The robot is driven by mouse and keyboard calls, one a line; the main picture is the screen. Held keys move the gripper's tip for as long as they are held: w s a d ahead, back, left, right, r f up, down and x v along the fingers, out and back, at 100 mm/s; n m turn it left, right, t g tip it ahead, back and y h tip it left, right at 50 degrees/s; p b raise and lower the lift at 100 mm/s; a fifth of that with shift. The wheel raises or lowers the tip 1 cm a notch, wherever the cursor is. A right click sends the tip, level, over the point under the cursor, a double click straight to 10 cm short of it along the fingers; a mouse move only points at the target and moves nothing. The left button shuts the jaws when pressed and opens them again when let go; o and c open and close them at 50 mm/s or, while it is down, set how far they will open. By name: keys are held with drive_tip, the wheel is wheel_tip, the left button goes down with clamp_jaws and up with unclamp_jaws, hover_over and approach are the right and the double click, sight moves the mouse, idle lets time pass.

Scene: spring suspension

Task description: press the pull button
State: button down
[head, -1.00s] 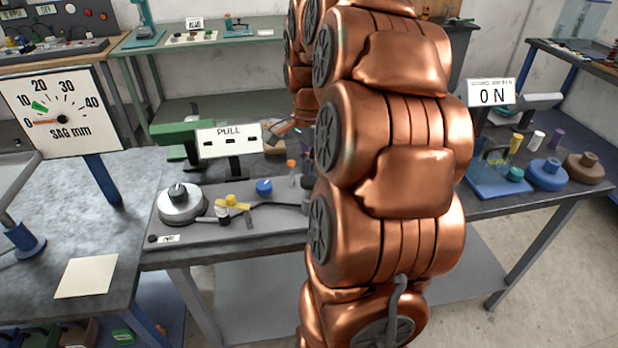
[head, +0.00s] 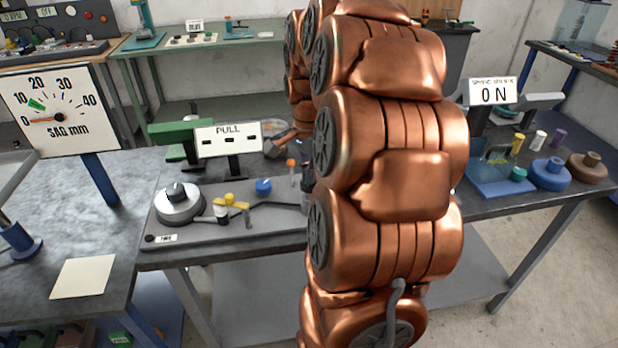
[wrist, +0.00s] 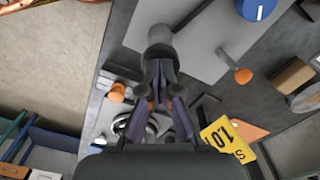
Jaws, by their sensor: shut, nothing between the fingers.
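The PULL display (head: 227,140) stands behind a grey bench unit (head: 255,222), and its screen shows only dashes. The unit carries a silver round dial (head: 181,203), yellow parts (head: 231,200) and a blue knob (head: 263,186). A small black button (head: 151,238) sits at its front left corner, beside a white label too small to read surely. My gripper (wrist: 160,75) is shut and empty in the wrist view, over a grey plate, with its tips at or near a dark grey cylinder (wrist: 159,38). I cannot tell whether they touch. My arm hides the gripper in the head view.
The SAG gauge (head: 56,109) stands left. A pale sheet (head: 83,277) lies on the left bench. Right of my arm are an ON display (head: 493,95), a blue tray (head: 500,185) and round weights (head: 548,174). The wrist view shows an orange-tipped lever (wrist: 242,76) and a yellow tag (wrist: 227,138).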

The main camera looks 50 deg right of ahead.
drive_tip(key=shift+f, duration=0.25)
drive_tip(key=shift+r, duration=0.15)
wheel_tip(320, 180, up, 11)
drive_tip(key=p, duration=0.2)
idle(0.9)
idle(0.5)
drive_tip(key=s+a+f+n, duration=0.2)
drive_tip(key=a+n, duration=0.3)
drive_tip(key=a, duration=0.4)
drive_tip(key=s+a+f+n, duration=0.3)
drive_tip(key=a+n, duration=0.2)
drive_tip(key=a, duration=0.4)
drive_tip(key=s+a+f+n+g, duration=0.1)
drive_tip(key=s+a+f+n, duration=0.2)
drive_tip(key=s, duration=0.3)
drive_tip(key=s+a+f+n, duration=0.4)
drive_tip(key=s+a+n, duration=0.2)
drive_tip(key=shift+s+a+g, duration=0.15)
drive_tip(key=shift+a+g, duration=0.05)
drive_tip(key=shift+g, duration=0.2)
